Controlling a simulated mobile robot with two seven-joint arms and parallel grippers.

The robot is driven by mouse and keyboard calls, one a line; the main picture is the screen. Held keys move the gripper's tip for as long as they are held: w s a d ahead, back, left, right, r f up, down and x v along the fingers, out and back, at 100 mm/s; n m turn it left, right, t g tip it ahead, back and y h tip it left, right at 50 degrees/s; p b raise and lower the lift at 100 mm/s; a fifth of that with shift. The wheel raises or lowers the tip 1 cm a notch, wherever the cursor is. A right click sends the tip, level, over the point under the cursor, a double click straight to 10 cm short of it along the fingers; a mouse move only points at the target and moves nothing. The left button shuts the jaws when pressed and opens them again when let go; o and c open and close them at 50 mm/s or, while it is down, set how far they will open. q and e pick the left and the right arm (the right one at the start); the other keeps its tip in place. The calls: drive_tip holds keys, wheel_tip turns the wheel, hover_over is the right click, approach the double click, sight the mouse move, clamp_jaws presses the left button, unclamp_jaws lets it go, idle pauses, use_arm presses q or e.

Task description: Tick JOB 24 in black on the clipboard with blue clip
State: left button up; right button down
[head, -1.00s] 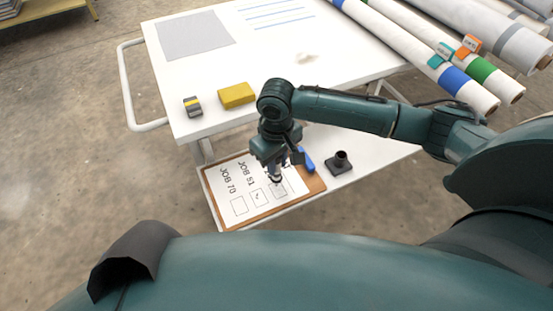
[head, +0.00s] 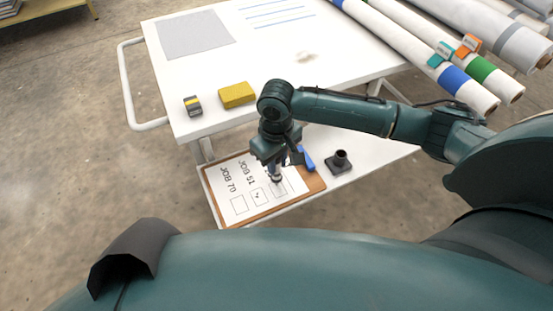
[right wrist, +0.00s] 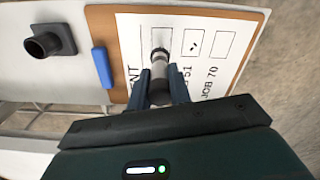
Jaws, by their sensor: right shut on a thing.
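The clipboard (head: 313,184) with a blue clip (head: 307,158) lies on the white lower shelf. Its paper shows JOB 51 with a ticked box and JOB 70 with an empty box. A third box (right wrist: 162,38) is nearest the clip; its label is hidden behind my fingers, so I cannot read JOB 24. My right gripper (right wrist: 160,92) is shut on a dark-tipped grey marker (right wrist: 159,70), pointing down over that third box. I cannot tell whether the tip touches the paper, or whether the box holds a mark. My left gripper is not in view.
A black holder (head: 340,162) stands on the shelf beside the clip. On the white table top (head: 280,55) above are a yellow sponge (head: 237,95) and a grey block with a yellow stripe (head: 193,106). Long rolls (head: 455,75) lie at the right.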

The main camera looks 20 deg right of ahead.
drive_tip(key=shift+f+p, duration=0.1)
drive_tip(key=shift+p, duration=0.35)
idle(0.9)
drive_tip(key=shift+s, duration=0.1)
drive_tip(key=shift+s+a+p, duration=0.35)
drive_tip(key=shift+s+p, duration=0.05)
drive_tip(key=shift+p, duration=0.6)
drive_tip(key=shift+s+d+r+p, duration=0.2)
drive_tip(key=shift+p, duration=0.45)
drive_tip(key=shift+s+d, duration=0.1)
drive_tip(key=shift+f+p, duration=0.1)
drive_tip(key=shift+p, duration=1.2)
idle(2.5)
idle(0.5)
